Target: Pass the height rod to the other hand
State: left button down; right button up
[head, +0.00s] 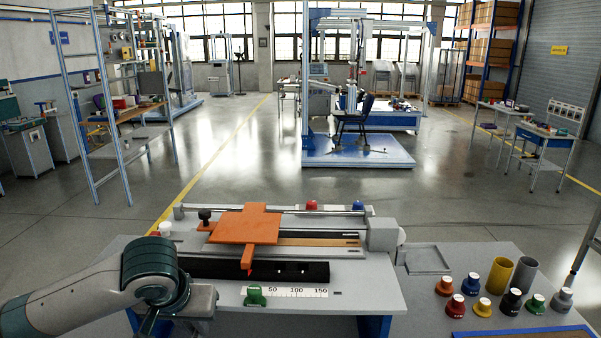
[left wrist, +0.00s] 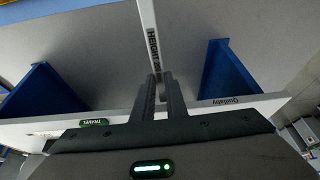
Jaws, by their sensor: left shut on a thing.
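The height rod (left wrist: 148,35) is a slim white bar with dark lettering starting "HEIGHT". In the left wrist view it runs from between my fingertips up to the top edge. My left gripper (left wrist: 160,78) is shut on it near one end. In the head view my left arm comes in at the lower left. Its gripper (head: 149,325) points down past the front of the grey bench, mostly cut off by the bottom edge, and the rod does not show there. My right gripper is in neither view.
The grey bench (head: 380,298) carries an orange plate (head: 245,226) on rails, a white scale (head: 290,291) and a green marker (head: 254,296). On the right stand several coloured knobs (head: 471,284), a yellow cup (head: 499,275) and a grey cup (head: 524,274). Blue bench legs (left wrist: 222,70) flank the rod.

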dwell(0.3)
pick_arm(q)
jog(key=s+d+f, duration=0.1)
jog(key=d+f, duration=0.3)
jog(key=d, duration=0.1)
jog(key=d+f, duration=0.5)
jog(key=s+d+f, duration=0.1)
jog(key=d+f, duration=0.3)
jog(key=d, duration=0.2)
jog(key=shift+s+d+f, duration=0.1)
jog(key=shift+s+f, duration=0.25)
jog(key=shift+f, duration=0.05)
